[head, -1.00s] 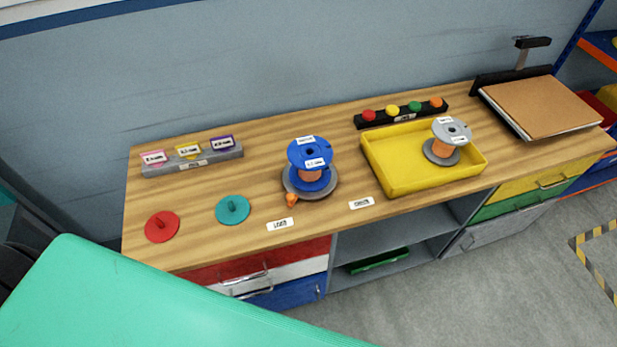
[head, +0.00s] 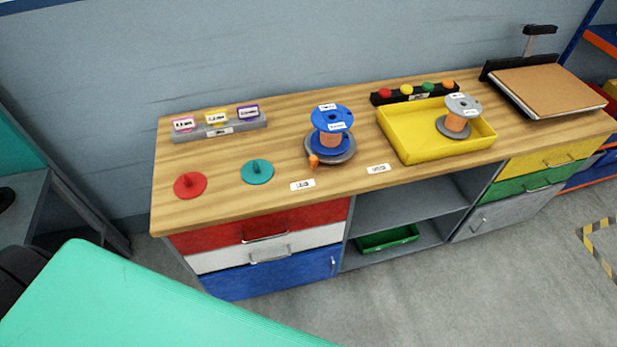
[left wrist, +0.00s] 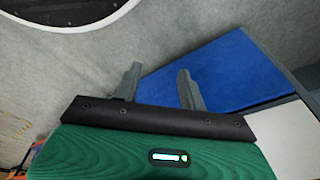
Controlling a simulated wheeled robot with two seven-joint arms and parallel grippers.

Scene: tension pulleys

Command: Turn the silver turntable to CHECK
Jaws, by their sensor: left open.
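The silver turntable (head: 338,154) is a round grey base on the wooden bench, with a blue spool (head: 331,121) wound with copper standing upright on it. A small orange pointer (head: 313,161) sticks out at its front left. A white label (head: 303,185) lies in front to the left and another white label (head: 379,169) in front to the right; their words are too small to read surely. My left gripper (left wrist: 160,84) shows only in the left wrist view, open and empty, over the floor near the blue drawer front. My right gripper is not in view.
A yellow tray (head: 412,153) holding a grey-topped spool (head: 463,107) stands to the right. Red (head: 191,186) and teal (head: 258,172) knobbed discs lie to the left. Drawers with handles (head: 264,236) face the front. Open floor lies before the bench.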

